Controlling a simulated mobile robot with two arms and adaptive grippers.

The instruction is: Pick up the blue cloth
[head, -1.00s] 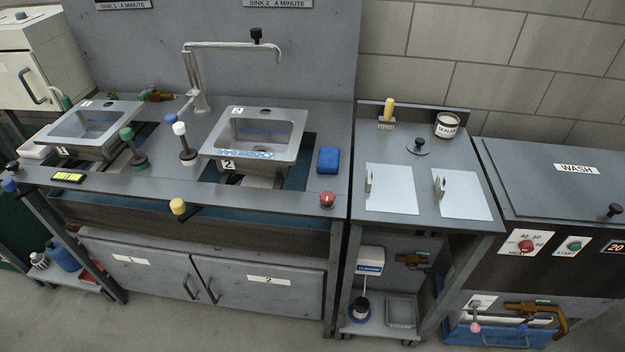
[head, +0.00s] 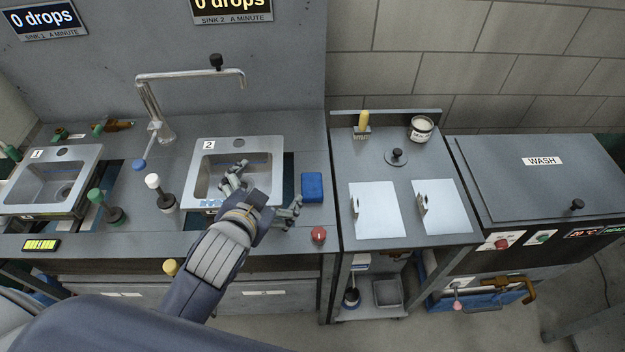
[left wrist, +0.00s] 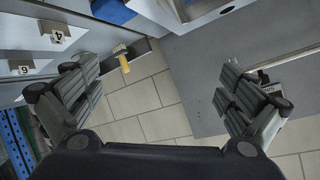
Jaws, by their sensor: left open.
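The blue cloth (head: 312,187) is a small folded block on the grey counter, just right of sink 2 (head: 205,165). In the left wrist view a blue patch at the top edge (left wrist: 113,10) looks like the same cloth, partly cut off. My left gripper (head: 268,188) is over the right side of sink 2, left of the cloth and apart from it. Its fingers are spread with nothing between them, as the left wrist view (left wrist: 157,82) also shows. My right gripper is in no view.
A red button (head: 319,234) sits on the counter's front edge below the cloth. A tall tap (head: 160,125) stands behind sink 2, and a white-topped knob (head: 153,181) is left of it. A side table (head: 395,160) with two white plates adjoins on the right.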

